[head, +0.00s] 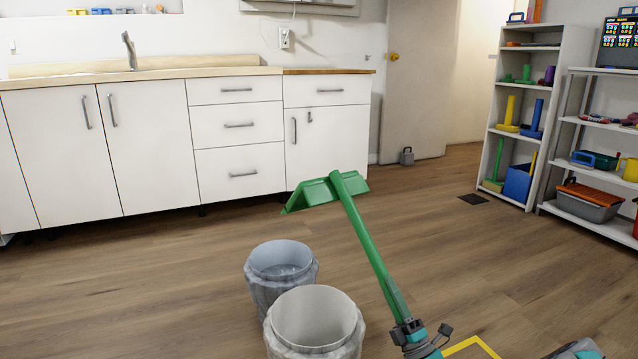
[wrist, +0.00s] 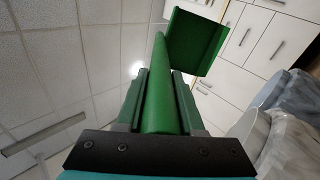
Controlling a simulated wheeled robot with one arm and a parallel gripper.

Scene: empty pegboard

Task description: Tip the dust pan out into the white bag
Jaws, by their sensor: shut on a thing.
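The green dust pan (head: 325,191) is at the far end of a long green handle (head: 368,247), raised in the air beyond the two bins and to the right of the rear one. My gripper (head: 405,327) is shut on the handle near its lower end. In the wrist view, the handle runs between both fingers of my gripper (wrist: 160,90), with the pan (wrist: 195,42) beyond. The white bag (head: 315,318) lines the nearer bin, open at the top, left of my gripper. Any contents of the pan cannot be made out.
A second bin with a grey-blue bag (head: 281,270) stands just behind and left of the white one. White cabinets (head: 150,145) line the back wall. Shelves (head: 530,120) with coloured items stand at the right. The wooden floor (head: 440,220) between is mostly clear.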

